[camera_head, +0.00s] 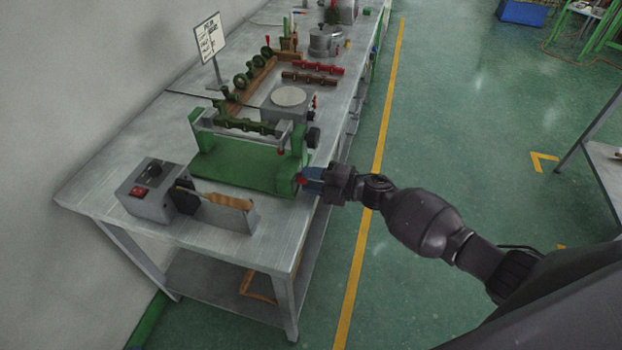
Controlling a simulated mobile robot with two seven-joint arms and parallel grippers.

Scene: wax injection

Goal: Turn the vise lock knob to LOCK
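The green vise (246,168) stands on the near part of the grey workbench, with green uprights and a bar across. A dark round knob (313,137) sticks out at the right end of its bar. A small red part (300,180) shows at the base's front right corner; I cannot tell whether it is the lock knob, and no LOCK marking is readable. My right gripper (307,181) comes in from the right with its bluish fingertips at this red part. Whether they touch or close on it is too small to tell. My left gripper is not in view.
A grey box with a red switch (138,191) and a metal holder with a wooden-looking piece (228,201) stand at the bench's near end. A round-topped grey unit (290,97), red and brown bars and a sign (210,38) are behind. Open floor lies right of the bench.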

